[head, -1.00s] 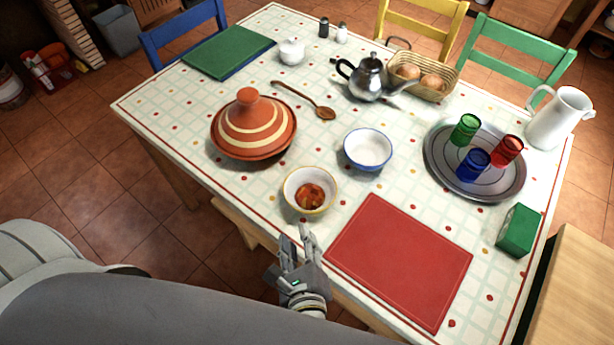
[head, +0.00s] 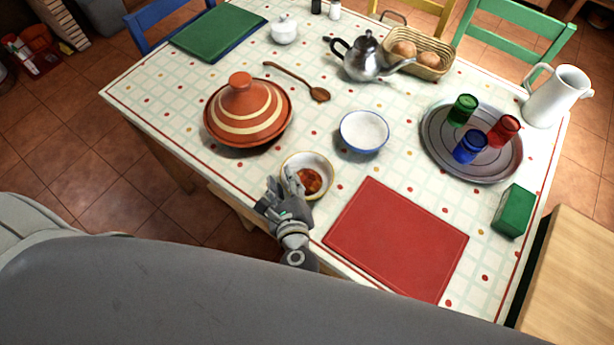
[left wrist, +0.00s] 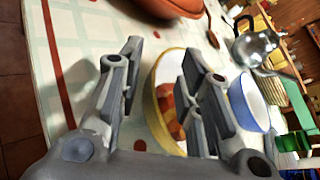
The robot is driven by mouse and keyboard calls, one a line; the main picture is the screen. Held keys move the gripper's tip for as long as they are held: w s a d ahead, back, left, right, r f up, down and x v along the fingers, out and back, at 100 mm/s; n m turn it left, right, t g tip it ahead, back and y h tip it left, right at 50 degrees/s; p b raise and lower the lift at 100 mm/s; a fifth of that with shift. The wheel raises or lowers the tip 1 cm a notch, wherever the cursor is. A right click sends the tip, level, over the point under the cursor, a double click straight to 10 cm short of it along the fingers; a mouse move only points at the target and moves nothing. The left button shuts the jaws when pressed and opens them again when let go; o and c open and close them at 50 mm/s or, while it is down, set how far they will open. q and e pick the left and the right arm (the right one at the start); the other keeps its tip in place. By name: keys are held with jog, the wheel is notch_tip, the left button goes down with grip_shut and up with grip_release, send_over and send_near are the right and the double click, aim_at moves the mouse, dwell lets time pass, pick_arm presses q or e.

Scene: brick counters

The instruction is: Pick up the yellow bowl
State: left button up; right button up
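The yellow bowl (head: 321,167), with a yellow rim and orange-red food inside, stands upright on the tablecloth. My left gripper (head: 282,184) is at the bowl's near-left side in the head view and covers part of its rim. In the left wrist view the two fingers (left wrist: 160,58) are spread apart. The yellow bowl (left wrist: 152,108) shows between and behind them, with one finger in front of its inside and the other beyond its outer wall. I cannot tell whether a finger touches it. My right gripper is not in view.
An orange striped tagine (head: 246,115) stands left of the bowl, and a blue-rimmed bowl (head: 364,131) behind right. A red placemat (head: 396,240) lies to the right. A wooden spoon (head: 298,81) and a silver teapot (head: 366,62) are farther back. Bare tablecloth separates them.

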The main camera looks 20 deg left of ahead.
pick_arm(q)
jog(key=shift+w+a+f, duration=0.2)
jog(key=shift+w+a, duration=0.05)
jog(key=shift+w, duration=0.25)
grip_shut()
jog(key=shift+r, duration=0.1)
